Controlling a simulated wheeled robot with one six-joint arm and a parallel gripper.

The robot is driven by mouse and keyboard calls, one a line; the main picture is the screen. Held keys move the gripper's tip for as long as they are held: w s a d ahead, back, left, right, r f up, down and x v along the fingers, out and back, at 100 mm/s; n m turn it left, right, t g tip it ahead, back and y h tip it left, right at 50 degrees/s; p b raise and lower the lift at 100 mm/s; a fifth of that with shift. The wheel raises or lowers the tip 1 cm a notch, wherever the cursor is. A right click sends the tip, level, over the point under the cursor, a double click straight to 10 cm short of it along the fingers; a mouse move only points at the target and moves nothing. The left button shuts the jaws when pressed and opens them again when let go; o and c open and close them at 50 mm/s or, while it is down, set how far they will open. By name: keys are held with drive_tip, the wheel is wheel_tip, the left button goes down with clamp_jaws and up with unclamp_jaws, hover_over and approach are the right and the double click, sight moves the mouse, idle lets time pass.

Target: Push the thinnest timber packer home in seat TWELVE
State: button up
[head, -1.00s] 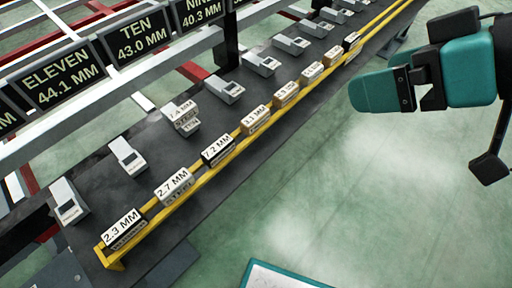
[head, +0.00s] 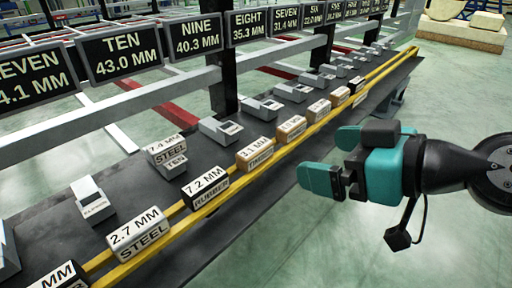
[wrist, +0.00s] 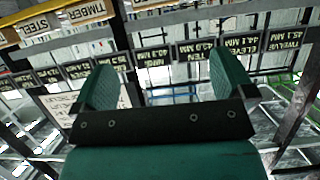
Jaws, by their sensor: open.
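My gripper (head: 328,160) is open and empty, above the floor to the right of the yellow rail, apart from every block. The wrist view also shows its two fingers (wrist: 164,76) spread with nothing between. Light brown blocks stand along the rail. The nearest is a timber packer (head: 256,154), its number perhaps 3.1 MM; the brown blocks beyond (head: 291,129) are too small to read. Seat TWELVE seems to be the grey fixture cut by the left edge (head: 6,252). Its TWELVE 45.1 MM sign (wrist: 286,39) shows in the wrist view.
Other packers on the rail (head: 100,264) include 2.7 MM steel (head: 139,234) and 7.2 MM rubber (head: 205,187). A 7.4 MM steel block (head: 168,155) sits at seat TEN. Signs and chassis beams rise behind. Open floor (head: 290,250) lies right of the bench.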

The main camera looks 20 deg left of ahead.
drive_tip(key=p, duration=0.8)
approach(257, 148)
drive_tip(key=a+f, duration=0.1)
drive_tip(key=a, duration=0.3)
drive_tip(key=x, duration=0.2)
drive_tip(key=p+x, duration=0.1)
drive_tip(key=w+p+x, duration=0.1)
drive_tip(key=x, duration=0.1)
drive_tip(key=shift+w+f, duration=0.2)
drive_tip(key=shift+f, duration=0.1)
drive_tip(key=shift+w+a+f+p, duration=0.2)
drive_tip(key=shift+a+f+p, duration=0.05)
drive_tip(key=shift+a+p, duration=0.1)
drive_tip(key=c, duration=0.8)
